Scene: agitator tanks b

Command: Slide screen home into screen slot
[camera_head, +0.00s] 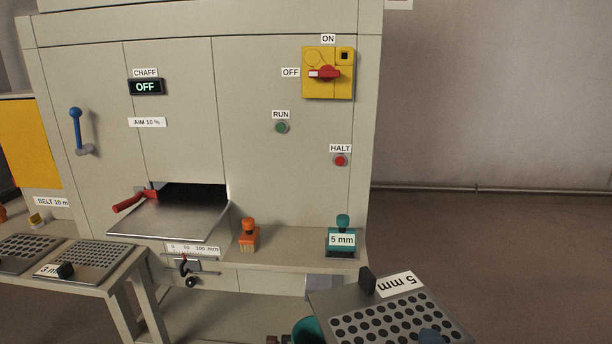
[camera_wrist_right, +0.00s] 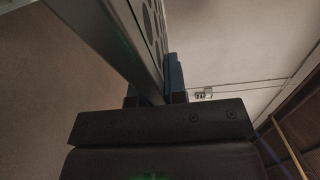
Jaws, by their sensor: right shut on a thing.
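The screen labelled 5 mm (camera_head: 350,306), a grey plate with rows of round holes and a black knob, is at the lower right of the head view. It is in front of the machine and apart from it. My right gripper (camera_head: 431,337) shows as a bluish tip at the screen's near edge. In the right wrist view, my right gripper (camera_wrist_right: 160,98) is shut on the screen (camera_wrist_right: 122,38). A dark opening (camera_head: 207,190) in the machine front, perhaps the screen slot, has a metal plate (camera_head: 172,220) with a red handle sloping out below it. My left gripper is out of view.
Other perforated screens (camera_head: 105,257) lie on a stand at left. An orange-handled brush (camera_head: 248,235) and a teal-handled item marked 5 mm (camera_head: 342,240) stand on the machine ledge (camera_head: 290,247). A teal round thing (camera_head: 308,330) sits low, left of the held screen. Open floor lies right.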

